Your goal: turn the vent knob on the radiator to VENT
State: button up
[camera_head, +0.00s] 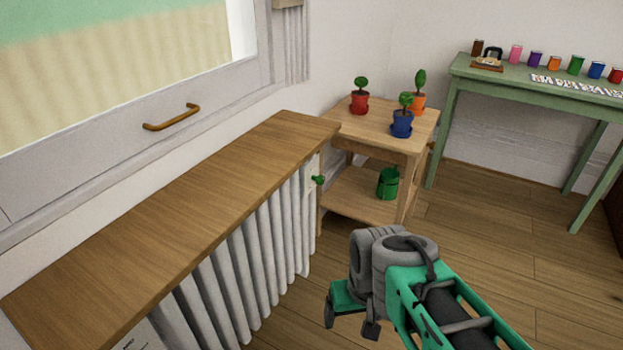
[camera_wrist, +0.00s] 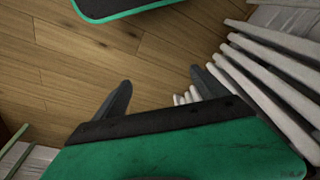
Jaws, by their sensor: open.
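The white ribbed radiator (camera_head: 262,248) stands under a wooden shelf at the left. A small green vent knob (camera_head: 318,180) sits on a pale plate at the radiator's far end, just below the shelf edge. Its setting is too small to read. My gripper (camera_head: 350,317) is open and empty, in front of the radiator, nearer and lower than the knob and apart from it. In the wrist view my gripper's two fingers (camera_wrist: 160,90) are spread above the wooden floor, with the radiator's ribs (camera_wrist: 262,85) at the right. The knob does not show in the wrist view.
The wooden shelf (camera_head: 180,205) overhangs the radiator. A small wooden table (camera_head: 375,128) with several potted plants stands close beyond the knob, with a green watering can (camera_head: 388,183) on its lower shelf. A green table (camera_head: 535,85) stands at the back right. Floor (camera_head: 475,225) between is clear.

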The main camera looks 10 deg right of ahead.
aim_at(319, 180)
jog(key=k, duration=0.5)
jog(key=z, duration=1.4)
jog(key=i, duration=1.1)
jog(key=u, duration=1.9)
